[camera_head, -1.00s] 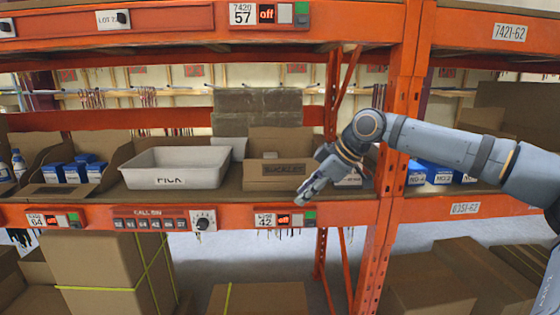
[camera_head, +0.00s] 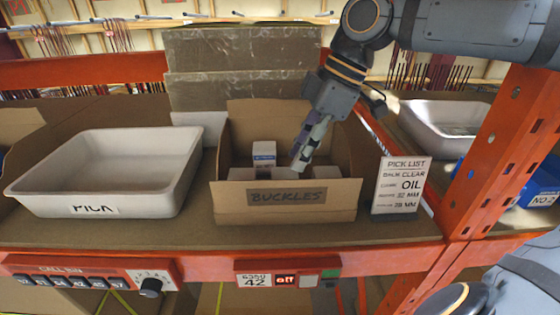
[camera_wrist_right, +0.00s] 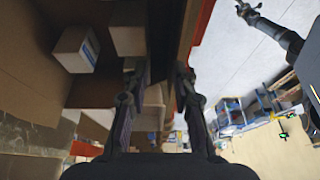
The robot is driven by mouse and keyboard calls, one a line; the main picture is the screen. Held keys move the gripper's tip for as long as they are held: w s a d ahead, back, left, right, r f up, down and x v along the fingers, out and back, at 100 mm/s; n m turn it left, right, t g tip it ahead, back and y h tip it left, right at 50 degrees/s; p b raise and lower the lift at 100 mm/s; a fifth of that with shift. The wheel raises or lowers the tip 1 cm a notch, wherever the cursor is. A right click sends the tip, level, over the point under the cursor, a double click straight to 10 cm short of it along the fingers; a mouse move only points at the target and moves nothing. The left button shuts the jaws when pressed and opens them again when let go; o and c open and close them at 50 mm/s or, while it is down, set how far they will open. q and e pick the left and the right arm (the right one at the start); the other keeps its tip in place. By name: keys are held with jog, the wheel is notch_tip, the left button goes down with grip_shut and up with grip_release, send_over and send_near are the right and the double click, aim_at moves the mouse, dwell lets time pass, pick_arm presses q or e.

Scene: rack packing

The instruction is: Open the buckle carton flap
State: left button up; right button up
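The buckle carton (camera_head: 235,200) stands on the shelf with its front panel, marked BUCKLES, facing me. Its back panel (camera_head: 268,112) stands upright. Several small white boxes lie inside; one (camera_head: 264,153) has a blue band. My right gripper (camera_head: 299,160) points down over the carton, its tips just behind the top edge of the front panel. In the right wrist view its two fingers (camera_wrist_right: 158,76) are apart, with dark brown cardboard between them. I cannot tell whether they touch it. My left gripper (camera_wrist_right: 247,10) appears small at the top of the right wrist view.
A white PICK tray (camera_head: 110,209) stands left of the carton. A pick list card (camera_head: 402,185) stands close to its right. An orange upright (camera_head: 500,150) is further right. The orange shelf rail (camera_head: 215,270) runs along the front.

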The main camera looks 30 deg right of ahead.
send_over(270, 212)
jog(key=s+d, duration=0.1)
jog(key=d, duration=0.2)
notch_tip(270, 212, down, 7)
jog(key=shift+a+f, duration=0.1)
jog(key=shift+a, duration=0.05)
jog(key=shift+w+a+f, duration=0.3)
jog(key=shift+w+f, duration=0.15)
jog(key=shift+f, duration=0.35)
jog(key=shift+s+a, duration=0.15)
jog(key=shift+a, duration=0.05)
jog(key=shift+s+a+r, duration=0.1)
jog(key=shift+s+r, duration=0.05)
jog(key=shift+s, duration=0.2)
jog(key=shift+c, duration=1.8)
jog(key=shift+w, duration=0.15)
grip_shut()
pick_arm(q)
jog(key=shift+s+a, duration=0.45)
jog(key=shift+s, duration=0.05)
